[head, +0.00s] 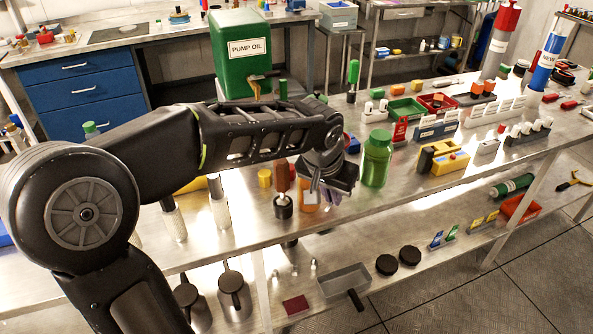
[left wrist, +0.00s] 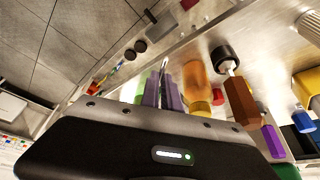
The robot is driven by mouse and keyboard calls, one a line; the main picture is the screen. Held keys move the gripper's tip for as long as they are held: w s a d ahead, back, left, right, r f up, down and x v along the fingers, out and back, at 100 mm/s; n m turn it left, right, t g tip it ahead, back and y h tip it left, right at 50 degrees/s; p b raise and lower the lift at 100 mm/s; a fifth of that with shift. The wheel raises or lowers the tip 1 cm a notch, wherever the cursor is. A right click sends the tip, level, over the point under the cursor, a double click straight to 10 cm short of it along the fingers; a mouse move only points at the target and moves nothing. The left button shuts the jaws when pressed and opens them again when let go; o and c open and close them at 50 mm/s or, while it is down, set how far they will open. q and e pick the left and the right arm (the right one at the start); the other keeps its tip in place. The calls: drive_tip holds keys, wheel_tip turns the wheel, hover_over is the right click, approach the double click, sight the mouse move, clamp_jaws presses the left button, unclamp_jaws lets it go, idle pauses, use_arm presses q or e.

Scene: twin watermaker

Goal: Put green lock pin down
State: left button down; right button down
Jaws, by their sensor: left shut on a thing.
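My right gripper is not in view.
A brown-handled tool (head: 282,178) stands in a black ring holder (head: 283,207) left of the gripper. The green jar (head: 376,160) stands to the right. The lower shelf holds a grey tray (head: 345,283) and two black discs (head: 398,260). Open shelf surface shows around them.

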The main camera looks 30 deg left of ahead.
use_arm(q)
drive_tip(key=w+d+f, duration=0.3)
drive_tip(key=d+f, duration=0.2)
drive_tip(key=d, duration=0.1)
drive_tip(key=shift+w+d+f+m, duration=0.25)
drive_tip(key=shift+w+d+m, duration=0.05)
drive_tip(key=shift+w+d, duration=0.05)
wheel_tip(320, 180, down, 3)
drive_tip(key=b, duration=0.3)
drive_tip(key=shift+a+f, duration=0.1)
drive_tip(key=shift+f, duration=0.1)
drive_tip(key=shift+r, duration=0.1)
